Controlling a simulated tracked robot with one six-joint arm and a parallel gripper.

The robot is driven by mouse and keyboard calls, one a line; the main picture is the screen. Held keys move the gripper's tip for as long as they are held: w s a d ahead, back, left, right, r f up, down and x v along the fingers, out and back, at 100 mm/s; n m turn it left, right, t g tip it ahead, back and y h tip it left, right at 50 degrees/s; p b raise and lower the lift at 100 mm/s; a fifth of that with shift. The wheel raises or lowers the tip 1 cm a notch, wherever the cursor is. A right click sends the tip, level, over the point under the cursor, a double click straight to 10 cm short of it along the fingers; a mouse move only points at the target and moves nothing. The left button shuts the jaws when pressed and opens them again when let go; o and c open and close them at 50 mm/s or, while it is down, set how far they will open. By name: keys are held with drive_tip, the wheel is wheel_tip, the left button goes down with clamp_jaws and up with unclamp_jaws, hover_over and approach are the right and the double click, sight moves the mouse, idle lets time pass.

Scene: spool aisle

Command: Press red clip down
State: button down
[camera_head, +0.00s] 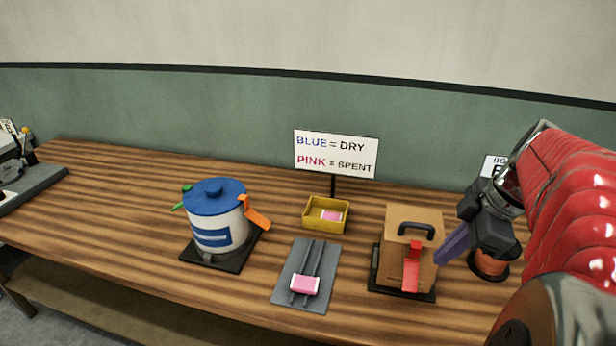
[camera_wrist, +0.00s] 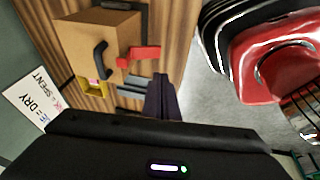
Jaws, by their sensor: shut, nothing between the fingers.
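The red clip (camera_head: 412,268) is on the front of a tan box (camera_head: 426,222) with a black handle on its lid. In the wrist view the red clip (camera_wrist: 140,54) juts out from the box's side. I cannot tell whether it is fully flat against the box. My gripper (camera_head: 441,258) has purple fingers, shut and empty, just right of the box in the head view. In the wrist view the dark shut fingers (camera_wrist: 160,86) point toward the area beside the clip, with a gap that looks small. No contact with the clip is visible.
A blue-lidded white drum (camera_head: 220,236) with green and orange clips stands at left. A grey mat (camera_head: 326,277) holds a pink-and-white packet (camera_head: 304,285). A yellow tray (camera_head: 343,216) and a sign (camera_head: 336,154) stand behind. An orange spool (camera_head: 490,264) sits right of the box.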

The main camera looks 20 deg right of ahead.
hover_over(412, 290)
drive_tip(key=f, duration=0.7)
drive_tip(key=s+f, duration=0.1)
drive_tip(key=f, duration=0.3)
drive_tip(key=shift+w+d+f, duration=0.15)
drive_tip(key=shift+w+f, duration=0.2)
drive_tip(key=shift+f, duration=0.4)
drive_tip(key=shift+f, duration=1.2)
drive_tip(key=shift+s, duration=0.1)
drive_tip(key=shift+r, duration=0.9)
